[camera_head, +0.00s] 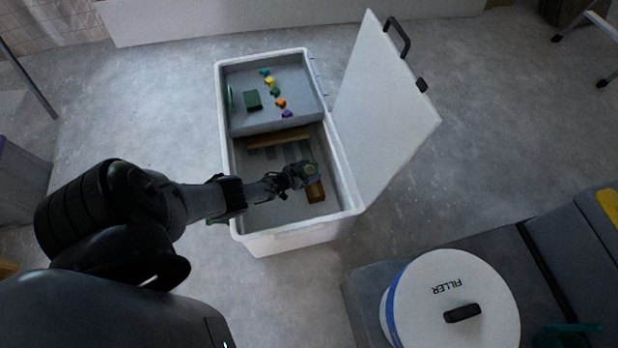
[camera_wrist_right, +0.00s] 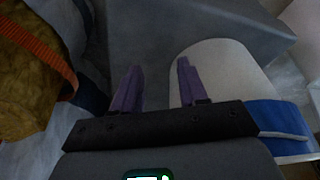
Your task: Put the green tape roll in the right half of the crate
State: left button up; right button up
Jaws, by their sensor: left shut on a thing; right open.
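The white crate (camera_head: 292,237) stands open on the floor, with a grey tray (camera_head: 236,76) across its far part. My left gripper (camera_head: 308,172) reaches over the near, deeper part of the crate, towards its right side. It is shut on the green tape roll (camera_head: 312,168), a small greenish ring mostly hidden by the gripper. Its height above the crate floor is hard to tell. My right gripper (camera_wrist_right: 158,66) shows in the right wrist view, purple fingers open and empty, with the white filler bucket (camera_wrist_right: 222,68) beyond it.
The tray holds a dark green block (camera_head: 252,100) and several small coloured pieces. The filler bucket (camera_head: 450,300) stands at lower right.

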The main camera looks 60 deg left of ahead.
aim_at(309, 175)
pick_arm(q)
jog(key=shift+f+b, duration=1.7)
jog(key=shift+f, duration=0.1)
jog(key=o, duration=1.2)
jog(key=shift+o, duration=0.2)
jog(key=shift+r, duration=0.15)
